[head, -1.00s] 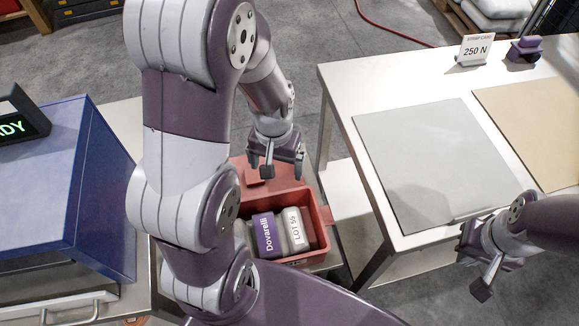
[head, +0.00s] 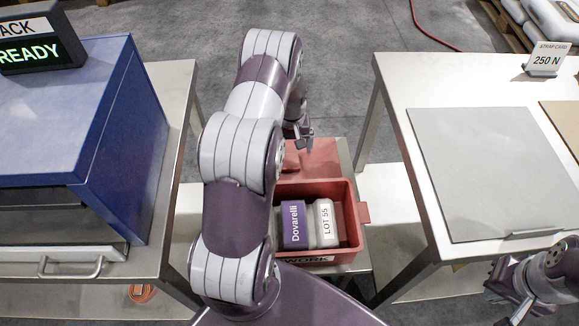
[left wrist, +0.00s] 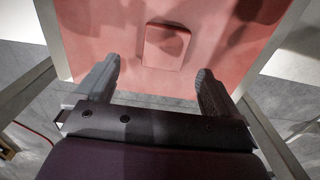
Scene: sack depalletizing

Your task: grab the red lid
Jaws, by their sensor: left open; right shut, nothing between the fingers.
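The red lid (head: 322,160) shows behind the red bin (head: 352,212) in the head view, partly hidden by my left arm. In the left wrist view the lid (left wrist: 100,30) fills the upper middle, with a raised red block (left wrist: 166,48) on it. My left gripper (head: 303,130) is above the lid's far part in the head view. In the left wrist view its open, empty fingers (left wrist: 158,70) point toward the lid, with the block between and just beyond their tips. I cannot tell whether they touch the lid. My right gripper (head: 515,305) is shut and empty at the lower right.
The bin holds purple-and-white sacks (head: 293,225). A blue cabinet (head: 120,130) stands on the left table. The right table (head: 405,85) carries a grey panel (head: 485,165) and a "250 N" card (head: 547,60). Open floor lies behind the bin.

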